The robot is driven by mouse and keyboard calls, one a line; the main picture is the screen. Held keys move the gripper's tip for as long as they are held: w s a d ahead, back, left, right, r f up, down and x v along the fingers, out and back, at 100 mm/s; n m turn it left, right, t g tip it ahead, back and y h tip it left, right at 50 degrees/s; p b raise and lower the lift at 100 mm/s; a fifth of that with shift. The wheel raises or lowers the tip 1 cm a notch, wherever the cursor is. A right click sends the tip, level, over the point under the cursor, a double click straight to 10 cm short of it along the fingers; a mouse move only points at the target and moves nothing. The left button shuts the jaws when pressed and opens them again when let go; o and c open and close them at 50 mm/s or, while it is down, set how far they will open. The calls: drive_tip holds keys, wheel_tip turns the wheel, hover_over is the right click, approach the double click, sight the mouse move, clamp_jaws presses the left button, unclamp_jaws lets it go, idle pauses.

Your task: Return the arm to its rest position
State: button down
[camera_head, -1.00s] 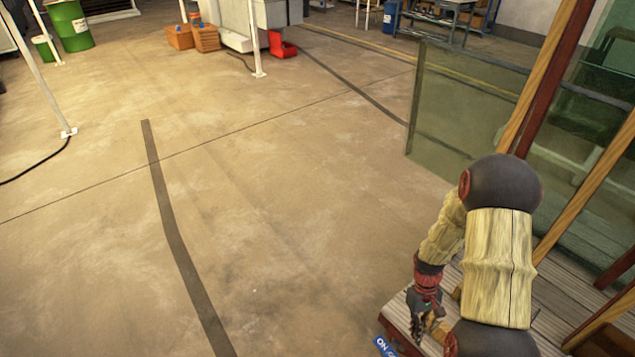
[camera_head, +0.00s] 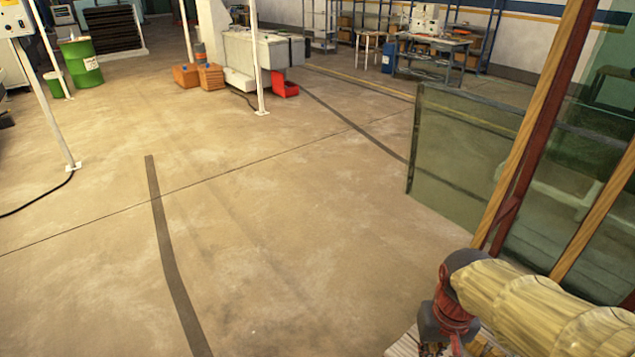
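My arm (camera_head: 540,300) shows at the lower right, with pale, wood-like links and a dark, rounded joint. Its red and dark end section (camera_head: 448,315) points down at the bottom edge of the picture. My gripper's fingers are cut off or too small to make out there, so I cannot tell whether they are open or shut. I see no object held.
A glass panel (camera_head: 460,150) and wooden and red posts (camera_head: 535,125) stand close to my arm on the right. The floor (camera_head: 270,230) at left and centre is clear. Farther back are green drums (camera_head: 83,62), orange boxes (camera_head: 209,77) and a workbench (camera_head: 435,45).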

drive_tip(key=s+a+r+t, duration=0.1)
drive_tip(key=s+r+t, duration=0.1)
drive_tip(key=r, duration=0.4)
drive_tip(key=s+a+r+n+t, duration=0.1)
drive_tip(key=s+a+r+t, duration=0.1)
drive_tip(key=r, duration=0.5)
drive_tip(key=shift+t+p, duration=0.4)
drive_tip(key=shift+t, duration=0.1)
drive_tip(key=shift+s, duration=0.15)
